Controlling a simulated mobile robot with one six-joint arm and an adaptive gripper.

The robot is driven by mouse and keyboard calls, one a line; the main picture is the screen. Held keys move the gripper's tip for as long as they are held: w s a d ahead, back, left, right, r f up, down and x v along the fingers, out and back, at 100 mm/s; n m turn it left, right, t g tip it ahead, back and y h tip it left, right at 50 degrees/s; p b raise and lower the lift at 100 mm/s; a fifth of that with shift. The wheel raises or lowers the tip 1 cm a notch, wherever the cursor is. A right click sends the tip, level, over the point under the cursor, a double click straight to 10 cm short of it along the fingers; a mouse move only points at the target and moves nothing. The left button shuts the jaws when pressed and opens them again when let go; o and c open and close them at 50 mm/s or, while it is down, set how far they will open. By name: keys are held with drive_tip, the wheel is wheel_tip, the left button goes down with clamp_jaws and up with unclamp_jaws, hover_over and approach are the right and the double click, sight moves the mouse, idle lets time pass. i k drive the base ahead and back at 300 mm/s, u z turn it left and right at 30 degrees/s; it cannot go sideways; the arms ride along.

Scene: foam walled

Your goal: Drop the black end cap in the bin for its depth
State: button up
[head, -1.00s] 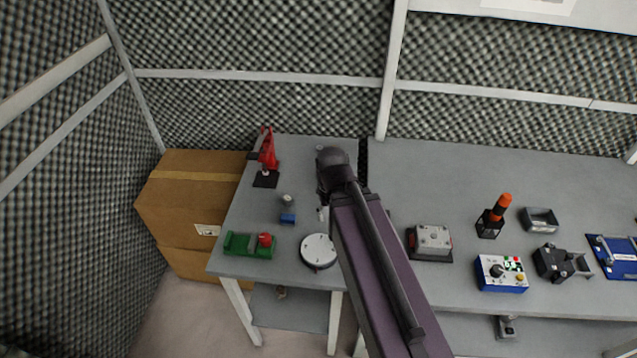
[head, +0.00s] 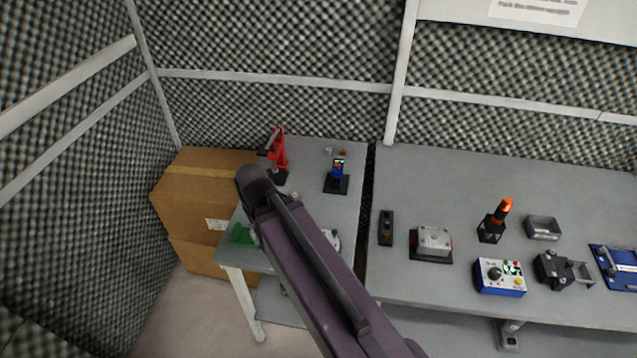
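I cannot make out the black end cap in the head view. My arm reaches over the left table (head: 350,205), and its dark wrist (head: 258,190) hides part of the tabletop. My gripper's fingers are hidden behind the wrist, so what they hold does not show. A small blue device with a screen (head: 338,171) stands on a black base at the back of this table; whether it measures depth I cannot tell. No bin is clearly recognisable. A small grey open tray (head: 543,228) sits on the right table.
A red press-like tool (head: 277,150) stands at the back left. A green fixture (head: 242,235) and a white round thing (head: 333,239) are partly covered by my arm. A cardboard box (head: 190,200) stands left of the table. The right table (head: 430,180) has free room at its back.

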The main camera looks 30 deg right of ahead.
sight(336, 184)
drive_tip(key=u, duration=0.25)
drive_tip(key=k, duration=0.15)
drive_tip(key=u, duration=1.35)
drive_tip(key=k, duration=1.15)
drive_tip(key=z, duration=0.7)
